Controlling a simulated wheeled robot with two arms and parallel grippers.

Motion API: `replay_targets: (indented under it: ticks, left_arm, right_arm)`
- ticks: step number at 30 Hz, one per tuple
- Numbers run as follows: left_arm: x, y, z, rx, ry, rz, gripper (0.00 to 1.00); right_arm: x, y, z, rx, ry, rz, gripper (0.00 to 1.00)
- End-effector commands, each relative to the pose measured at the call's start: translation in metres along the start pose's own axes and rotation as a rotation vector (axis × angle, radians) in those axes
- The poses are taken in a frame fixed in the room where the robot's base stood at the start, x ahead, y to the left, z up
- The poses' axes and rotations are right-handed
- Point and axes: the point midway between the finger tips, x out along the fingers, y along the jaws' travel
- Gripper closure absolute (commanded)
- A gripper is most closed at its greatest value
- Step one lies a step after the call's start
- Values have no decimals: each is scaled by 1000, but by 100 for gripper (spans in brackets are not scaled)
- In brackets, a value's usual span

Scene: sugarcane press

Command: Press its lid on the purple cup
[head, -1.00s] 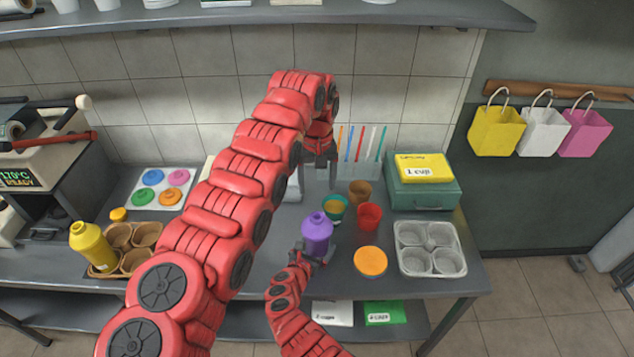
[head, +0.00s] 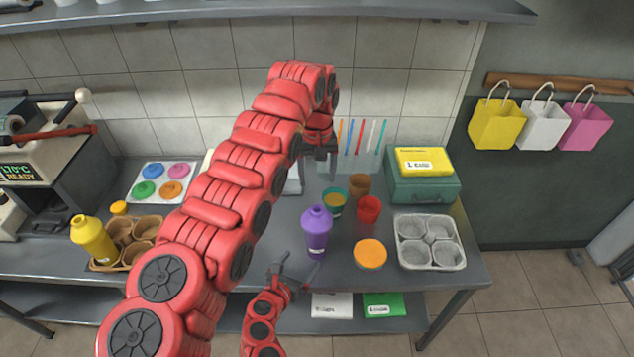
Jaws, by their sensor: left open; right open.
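The purple cup (head: 316,238) stands upright on the grey counter with a purple domed top on it. From here I cannot tell whether the top is fully seated. My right gripper (head: 298,270) is open and empty, in front of the cup and a little left of it, apart from it. My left gripper (head: 318,168) is open above the back of the counter, behind the cup, its fingers pointing down. It is partly hidden by its own arm.
A green cup (head: 334,203), a red cup (head: 369,209) and a brown cup (head: 359,185) stand close behind the purple cup. A grey cup tray (head: 430,265) is further right.

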Motion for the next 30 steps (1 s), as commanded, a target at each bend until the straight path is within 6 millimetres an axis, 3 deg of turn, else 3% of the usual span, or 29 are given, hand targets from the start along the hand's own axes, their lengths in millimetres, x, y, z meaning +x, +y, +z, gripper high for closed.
replay_targets:
  ticks: [6,10,30]
  left_arm:
    - [15,0,0,0,0,0,22]
    - [17,0,0,0,0,0,22]
    - [16,0,0,0,0,0,22]
  right_arm:
    - [-30,1,-1,5,-1,4,0]
    - [-39,0,0,2,0,0,0]
    - [-40,0,1,1,0,-1,0]
